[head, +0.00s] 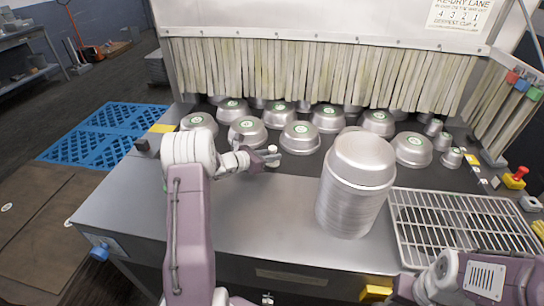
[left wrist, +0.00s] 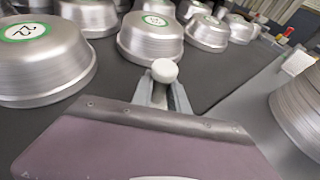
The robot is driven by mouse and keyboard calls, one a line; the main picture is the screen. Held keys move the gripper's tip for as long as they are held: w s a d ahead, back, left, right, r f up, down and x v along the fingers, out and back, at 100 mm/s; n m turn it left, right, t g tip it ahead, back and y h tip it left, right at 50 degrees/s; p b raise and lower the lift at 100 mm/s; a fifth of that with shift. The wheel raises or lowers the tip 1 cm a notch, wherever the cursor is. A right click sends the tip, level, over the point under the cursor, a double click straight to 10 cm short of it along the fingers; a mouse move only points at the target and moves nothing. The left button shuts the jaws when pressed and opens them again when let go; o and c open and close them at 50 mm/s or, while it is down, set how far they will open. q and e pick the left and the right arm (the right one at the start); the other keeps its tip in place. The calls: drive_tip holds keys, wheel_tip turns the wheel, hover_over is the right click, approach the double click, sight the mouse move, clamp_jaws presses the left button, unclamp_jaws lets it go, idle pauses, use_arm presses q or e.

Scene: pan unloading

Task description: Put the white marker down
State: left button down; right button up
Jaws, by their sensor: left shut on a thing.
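The white marker (head: 272,149) is small and stands up from the fingers of my left gripper (head: 268,160). In the left wrist view the white marker's round end (left wrist: 164,71) shows between the two grey fingers of the left gripper (left wrist: 163,92), which are shut on it. The left gripper is over the front part of the dark surface, just left of the nearest upturned pan (head: 300,138). My right arm is at the bottom right of the head view; its fingers cannot be made out.
Several upturned metal pans with green-ringed labels (head: 247,132) stand behind the gripper, before a strip curtain (head: 300,70). A tall pan stack (head: 350,195) stands to the right, beside a wire rack (head: 450,230). The steel front ledge (head: 265,220) is bare left of the stack.

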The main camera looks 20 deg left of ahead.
use_arm(q)
drive_tip(key=shift+w+a+f, duration=0.1)
drive_tip(key=shift+f, duration=0.1)
drive_tip(key=shift+f+b, duration=0.2)
drive_tip(key=shift+b, duration=0.1)
drive_tip(key=c, duration=1.3)
unclamp_jaws()
drive_tip(key=shift+r+p, duration=0.3)
drive_tip(key=shift+p, duration=0.05)
drive_tip(key=shift+s+a, duration=0.1)
drive_tip(key=shift+s, duration=0.35)
drive_tip(key=v, duration=1.1)
drive_tip(key=shift+s+b, duration=0.15)
drive_tip(key=shift+b, duration=0.2)
